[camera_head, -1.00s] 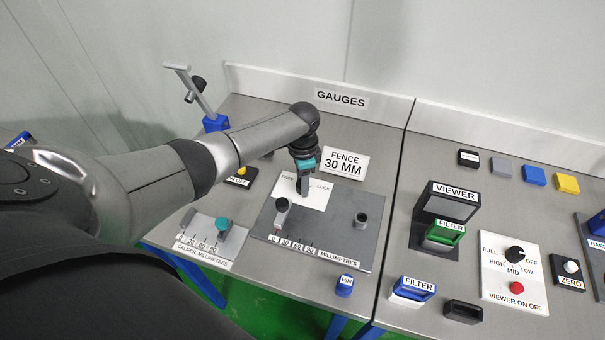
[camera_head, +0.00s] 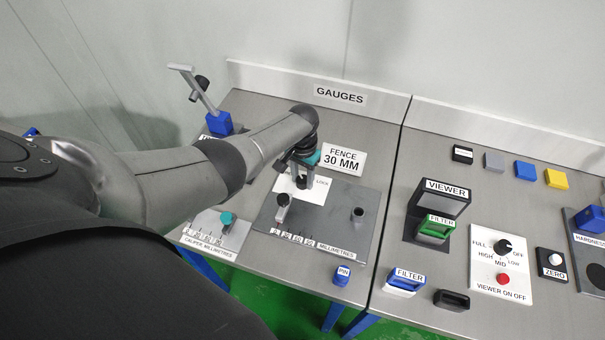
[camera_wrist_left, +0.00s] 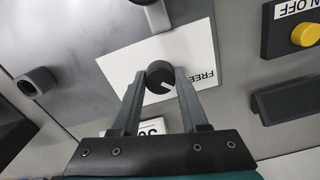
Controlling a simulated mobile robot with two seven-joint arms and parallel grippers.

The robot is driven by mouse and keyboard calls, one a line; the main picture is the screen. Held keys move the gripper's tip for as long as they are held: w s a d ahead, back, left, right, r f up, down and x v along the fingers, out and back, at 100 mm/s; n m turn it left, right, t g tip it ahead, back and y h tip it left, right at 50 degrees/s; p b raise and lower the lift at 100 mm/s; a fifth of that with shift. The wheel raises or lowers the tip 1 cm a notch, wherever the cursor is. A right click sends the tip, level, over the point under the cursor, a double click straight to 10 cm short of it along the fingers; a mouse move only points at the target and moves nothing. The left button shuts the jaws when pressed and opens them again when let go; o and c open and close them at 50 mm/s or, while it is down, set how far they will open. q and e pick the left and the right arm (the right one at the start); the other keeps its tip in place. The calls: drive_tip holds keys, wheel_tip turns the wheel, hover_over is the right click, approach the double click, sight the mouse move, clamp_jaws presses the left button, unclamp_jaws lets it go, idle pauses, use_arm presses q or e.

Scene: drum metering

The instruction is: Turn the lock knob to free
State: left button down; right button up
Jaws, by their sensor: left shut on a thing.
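The lock knob (camera_wrist_left: 160,77) is a round black knob with a white pointer line, on a white plate (camera_wrist_left: 188,50) marked FREE. In the left wrist view my left gripper (camera_wrist_left: 161,78) has its two fingers on either side of the knob, shut on it. The pointer line aims toward the lower right of that view, on the side of the FREE word. My right gripper is not in view.
The plate lies on a dark grey fence panel (camera_head: 335,215) with a slider post (camera_head: 283,202) and a black knob (camera_head: 358,214). A FENCE 30 MM sign (camera_head: 343,160) stands behind. The caliper (camera_head: 222,230) is front left; a viewer (camera_head: 440,205) stands right.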

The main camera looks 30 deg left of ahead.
sight(303, 179)
use_arm(q)
drive_tip(key=shift+n, duration=0.3)
drive_tip(key=shift+c, duration=2.1)
unclamp_jaws()
drive_tip(key=shift+r, duration=0.15)
drive_tip(key=shift+r+p, duration=0.3)
wheel_tip(303, 179, up, 14)
drive_tip(key=p, duration=0.4)
drive_tip(key=shift+r, duration=0.25)
